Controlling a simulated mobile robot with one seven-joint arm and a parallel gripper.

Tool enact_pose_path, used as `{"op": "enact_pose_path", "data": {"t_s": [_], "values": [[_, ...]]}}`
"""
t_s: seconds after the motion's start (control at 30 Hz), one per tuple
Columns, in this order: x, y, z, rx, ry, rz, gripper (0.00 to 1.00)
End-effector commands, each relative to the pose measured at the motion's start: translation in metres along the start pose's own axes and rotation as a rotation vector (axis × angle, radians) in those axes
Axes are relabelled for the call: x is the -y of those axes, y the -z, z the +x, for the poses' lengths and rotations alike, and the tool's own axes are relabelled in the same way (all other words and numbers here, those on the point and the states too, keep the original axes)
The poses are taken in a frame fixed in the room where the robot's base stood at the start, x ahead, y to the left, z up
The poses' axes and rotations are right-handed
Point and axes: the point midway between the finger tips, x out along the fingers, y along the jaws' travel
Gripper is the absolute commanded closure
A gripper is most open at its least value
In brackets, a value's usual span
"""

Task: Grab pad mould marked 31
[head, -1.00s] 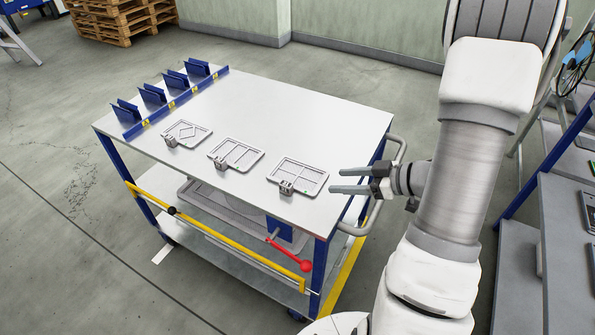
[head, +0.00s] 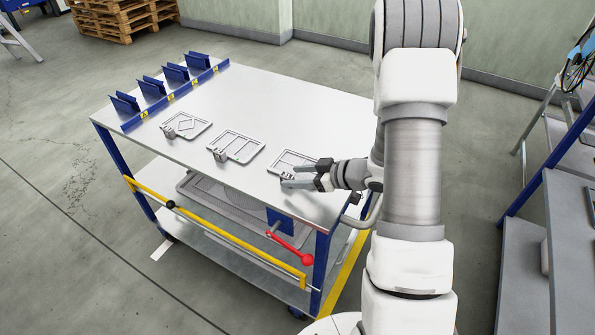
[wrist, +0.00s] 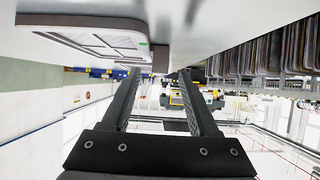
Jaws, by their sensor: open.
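Three grey pad moulds lie flat in a row on the trolley top: the left one with a diamond cut-out (head: 187,124), the middle one (head: 237,147) and the right one (head: 292,158). The left and middle ones show a small upright block at their near edge; the numbers are too small to read. My gripper (head: 290,176) is open at the near edge of the right mould and partly hides it. In the wrist view, a mould (wrist: 85,32) is at upper left, and a small block (wrist: 160,58) shows between the open fingertips (wrist: 157,74).
The white trolley top (head: 290,100) is clear behind the moulds. Blue upright holders with yellow labels (head: 172,88) line its left edge. A yellow bar and a red-knobbed lever (head: 306,259) are on the near side. Grey shelving (head: 565,225) stands at right.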

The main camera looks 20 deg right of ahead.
Motion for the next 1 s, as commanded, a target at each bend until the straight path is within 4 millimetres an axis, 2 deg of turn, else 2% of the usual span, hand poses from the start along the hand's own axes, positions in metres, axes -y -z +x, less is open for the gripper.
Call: {"op": "enact_pose_path", "data": {"t_s": [0.03, 0.13, 0.4, 0.47, 0.73, 0.77, 1.0], "values": [[0.000, -0.001, 0.009, 0.000, 0.002, -0.002, 0.39], [0.000, -0.001, 0.018, 0.000, 0.000, 0.000, 0.39], [0.000, 0.001, 0.021, -0.001, -0.001, 0.000, 0.39], [0.000, 0.001, 0.021, -0.001, -0.001, 0.000, 0.48], [0.000, 0.001, 0.021, -0.001, -0.001, 0.000, 0.97], [0.000, 0.001, 0.021, -0.001, -0.001, 0.000, 1.00], [0.000, 0.001, 0.020, -0.001, -0.001, 0.000, 1.00]]}}
